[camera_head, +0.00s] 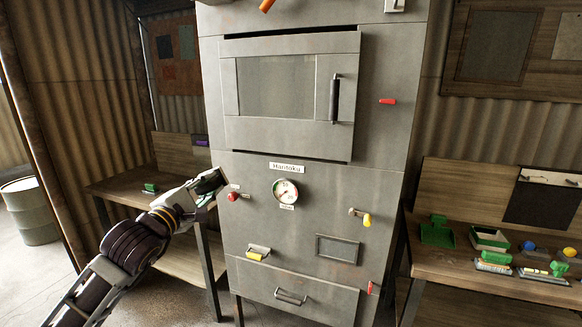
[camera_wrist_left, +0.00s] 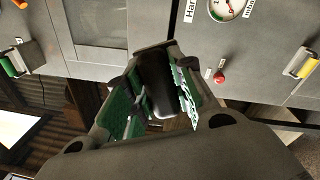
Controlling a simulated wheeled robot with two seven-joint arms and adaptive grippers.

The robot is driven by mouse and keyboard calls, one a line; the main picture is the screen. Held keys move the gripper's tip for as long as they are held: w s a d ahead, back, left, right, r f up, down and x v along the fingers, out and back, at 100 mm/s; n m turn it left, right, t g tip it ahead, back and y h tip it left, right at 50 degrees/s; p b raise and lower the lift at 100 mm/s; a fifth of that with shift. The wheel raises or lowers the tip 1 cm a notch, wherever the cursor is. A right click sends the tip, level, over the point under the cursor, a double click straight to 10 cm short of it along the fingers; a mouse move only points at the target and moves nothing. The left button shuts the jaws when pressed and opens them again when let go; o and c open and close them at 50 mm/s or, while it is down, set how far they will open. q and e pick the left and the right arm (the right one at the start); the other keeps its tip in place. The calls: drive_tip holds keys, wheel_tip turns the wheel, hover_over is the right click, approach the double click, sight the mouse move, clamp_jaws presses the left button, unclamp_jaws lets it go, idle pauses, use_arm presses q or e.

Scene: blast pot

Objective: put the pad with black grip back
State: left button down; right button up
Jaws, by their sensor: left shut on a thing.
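My left gripper (camera_head: 210,186) is raised in front of the left side of the grey cabinet (camera_head: 330,170), near a red knob (camera_head: 232,197). It is shut on the pad with black grip. In the left wrist view, the dark grip (camera_wrist_left: 157,88) shows between the fingers, with green and white surfaces beside it. The fingers hide part of the held pad. My right gripper is not in view.
A right-hand bench (camera_head: 430,262) carries several green trays, pads and coloured items. A left-hand bench (camera_head: 110,188) holds a small green item (camera_head: 150,188) and has bare top around it. The cabinet has a door handle (camera_head: 334,98), a gauge (camera_head: 285,190) and protruding levers. A barrel (camera_head: 30,212) stands far left.

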use_arm(q)
drive_tip(key=s+f+n+y, duration=0.1)
drive_tip(key=s+f, duration=0.3)
drive_tip(key=f, duration=0.8)
drive_tip(key=s+f+n+y, duration=0.1)
drive_tip(key=s+f, duration=0.3)
drive_tip(key=f, duration=0.9)
drive_tip(key=s+f+n+y, duration=0.1)
drive_tip(key=s+f, duration=0.4)
drive_tip(key=f, duration=0.7)
drive_tip(key=shift+d+f+t+y, duration=0.25)
drive_tip(key=shift+t+y, duration=0.15)
drive_tip(key=shift+y, duration=0.5)
drive_tip(key=shift+r, duration=0.1)
drive_tip(key=shift+s+a+f, duration=0.1)
drive_tip(key=shift+f, duration=0.15)
drive_tip(key=shift+s+a+f+y, duration=0.15)
drive_tip(key=shift+a+f+y, duration=0.2)
drive_tip(key=shift+f, duration=0.4)
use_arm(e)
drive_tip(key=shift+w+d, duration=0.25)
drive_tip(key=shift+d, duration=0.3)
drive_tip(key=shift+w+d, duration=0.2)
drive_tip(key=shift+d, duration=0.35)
